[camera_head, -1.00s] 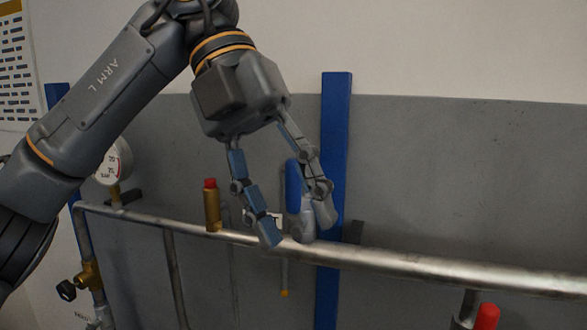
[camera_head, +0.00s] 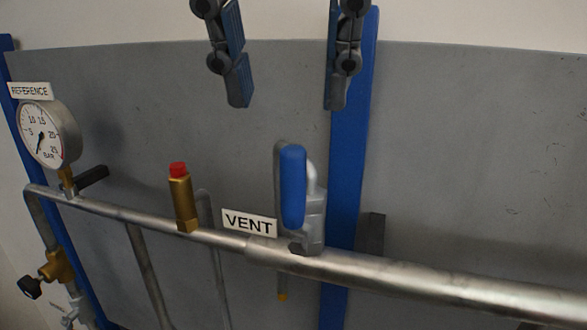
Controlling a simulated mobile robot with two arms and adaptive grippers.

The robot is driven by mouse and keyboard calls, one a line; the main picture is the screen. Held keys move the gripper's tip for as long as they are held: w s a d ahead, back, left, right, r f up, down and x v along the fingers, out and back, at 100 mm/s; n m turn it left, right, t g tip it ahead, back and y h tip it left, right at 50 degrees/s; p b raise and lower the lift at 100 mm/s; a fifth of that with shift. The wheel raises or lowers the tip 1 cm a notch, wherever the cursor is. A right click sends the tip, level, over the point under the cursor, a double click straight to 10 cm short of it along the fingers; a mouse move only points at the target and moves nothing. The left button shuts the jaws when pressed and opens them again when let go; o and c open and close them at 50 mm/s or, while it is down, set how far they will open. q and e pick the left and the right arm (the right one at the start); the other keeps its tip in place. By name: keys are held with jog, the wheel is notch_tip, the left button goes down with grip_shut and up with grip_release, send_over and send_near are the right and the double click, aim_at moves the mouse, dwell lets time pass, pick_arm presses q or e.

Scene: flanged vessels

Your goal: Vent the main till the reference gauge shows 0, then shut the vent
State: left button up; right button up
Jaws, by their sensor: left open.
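The vent valve's blue lever (camera_head: 293,188) stands upright on its grey valve body on the main pipe (camera_head: 400,277). A white VENT label (camera_head: 249,223) is just left of it. The reference gauge (camera_head: 45,135) is at the left under a REFERENCE label (camera_head: 30,91). Its dark needle points down and slightly left, near the lower end of the scale; the exact reading is too small to tell. My left gripper (camera_head: 288,107) is open and empty, its two fingers wide apart above the lever, not touching it. My right gripper is not in view.
A brass fitting with a red cap (camera_head: 183,198) stands on the pipe left of the label. A blue post (camera_head: 352,150) rises behind the lever. A brass valve with a black knob (camera_head: 55,270) is at the lower left. The grey panel's right half is clear.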

aim_at(292, 155)
pick_arm(q)
jog(key=x, duration=0.4)
jog(key=shift+w+r+p, duration=0.1)
jog(key=shift+w+p, duration=0.05)
jog(key=shift+p, duration=0.2)
jog(key=p+x, duration=0.1)
jog(key=x, duration=0.5)
jog(key=shift+w, duration=0.2)
jog(key=shift+f+p, duration=0.3)
jog(key=shift+w+d+f, duration=0.1)
jog(key=shift+f, duration=0.2)
jog(key=shift+w, duration=0.1)
grip_shut()
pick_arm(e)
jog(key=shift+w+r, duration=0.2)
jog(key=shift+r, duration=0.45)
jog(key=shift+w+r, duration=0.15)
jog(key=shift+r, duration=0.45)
